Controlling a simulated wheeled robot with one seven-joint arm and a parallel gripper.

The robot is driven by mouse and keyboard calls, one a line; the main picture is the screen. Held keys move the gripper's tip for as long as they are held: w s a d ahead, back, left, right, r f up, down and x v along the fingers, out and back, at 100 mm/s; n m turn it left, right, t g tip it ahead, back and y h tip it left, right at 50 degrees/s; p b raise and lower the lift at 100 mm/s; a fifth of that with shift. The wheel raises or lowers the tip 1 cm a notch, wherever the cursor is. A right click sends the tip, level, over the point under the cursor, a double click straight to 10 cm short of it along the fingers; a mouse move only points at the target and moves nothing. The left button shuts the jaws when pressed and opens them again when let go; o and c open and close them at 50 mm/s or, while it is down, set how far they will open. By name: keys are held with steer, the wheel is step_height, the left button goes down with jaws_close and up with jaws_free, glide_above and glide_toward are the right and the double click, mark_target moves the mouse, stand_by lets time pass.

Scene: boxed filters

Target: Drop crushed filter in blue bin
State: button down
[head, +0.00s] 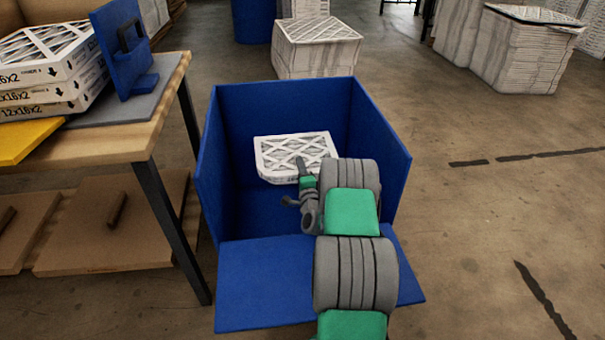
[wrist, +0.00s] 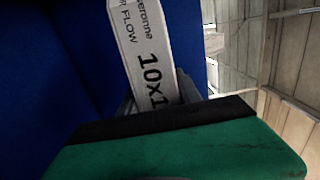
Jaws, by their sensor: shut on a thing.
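A white framed filter (head: 297,155) with a diamond lattice face shows inside the blue bin (head: 290,93) in the head view. Its near left corner looks cut or crushed. My gripper (head: 305,172) reaches into the bin and is shut on the filter's near edge. In the wrist view the filter's white edge (wrist: 146,50), printed with "10x1", stands between the fingers, with blue bin wall to its left. The fingertips are mostly hidden behind the green palm. I cannot tell whether the filter touches the bin floor.
The bin's front flap (head: 262,285) is folded down under my arm. At left, a wooden table (head: 110,141) holds stacked filters (head: 50,75), a blue stand (head: 122,50) and a yellow sheet (head: 22,140). More filter stacks stand behind.

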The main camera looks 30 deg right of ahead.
steer(key=shift+w+d+f, duration=0.15)
steer(key=shift+w+d, duration=0.15)
steer(key=shift+w, duration=0.3)
steer(key=c, duration=0.7)
jaws_free()
steer(key=shift+c, duration=0.2)
steer(key=shift+s, duration=0.1)
